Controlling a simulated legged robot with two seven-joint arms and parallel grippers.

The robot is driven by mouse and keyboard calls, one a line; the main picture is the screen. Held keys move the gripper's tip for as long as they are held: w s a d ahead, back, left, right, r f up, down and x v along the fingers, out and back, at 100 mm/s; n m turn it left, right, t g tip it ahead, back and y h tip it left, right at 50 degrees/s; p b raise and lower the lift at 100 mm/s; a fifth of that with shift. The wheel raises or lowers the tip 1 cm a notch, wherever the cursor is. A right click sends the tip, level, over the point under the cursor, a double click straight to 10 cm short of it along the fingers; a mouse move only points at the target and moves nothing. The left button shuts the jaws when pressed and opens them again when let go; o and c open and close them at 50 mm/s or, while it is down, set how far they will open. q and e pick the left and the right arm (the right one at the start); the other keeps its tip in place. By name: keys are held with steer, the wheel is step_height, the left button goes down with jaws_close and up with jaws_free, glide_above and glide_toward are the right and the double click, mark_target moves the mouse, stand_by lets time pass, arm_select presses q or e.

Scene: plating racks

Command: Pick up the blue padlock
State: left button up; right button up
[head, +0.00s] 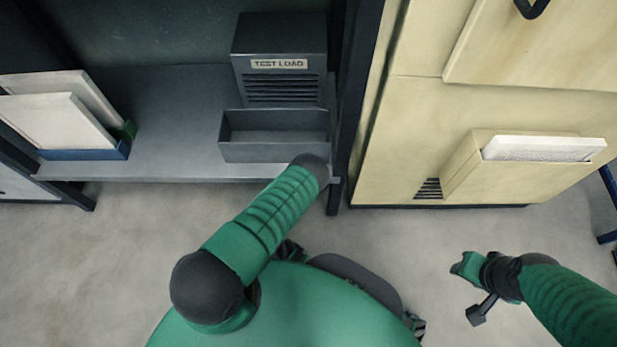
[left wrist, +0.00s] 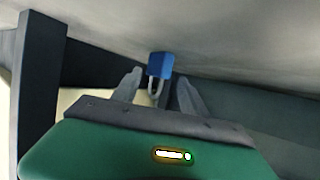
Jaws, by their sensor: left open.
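The blue padlock (left wrist: 160,66) shows in the left wrist view, its blue body uppermost in the picture and its grey shackle pointing toward my gripper. My left gripper (left wrist: 157,79) is open, with one grey finger on each side of the padlock. I cannot tell whether either finger touches it. In the head view the padlock and my left gripper are hidden; my left arm reaches to the front edge of the grey shelf. My right gripper (head: 477,290) hangs over the floor at the lower right, away from the shelf.
The grey shelf (head: 180,115) carries an empty-looking grey bin (head: 272,152), a dark TEST LOAD box (head: 280,50) and white panels in a blue holder (head: 85,155). A cream cabinet (head: 400,140) stands to the right, past a dark post. The concrete floor (head: 120,235) is clear.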

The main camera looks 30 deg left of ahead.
arm_select(q)
jaws_close()
stand_by(0.4)
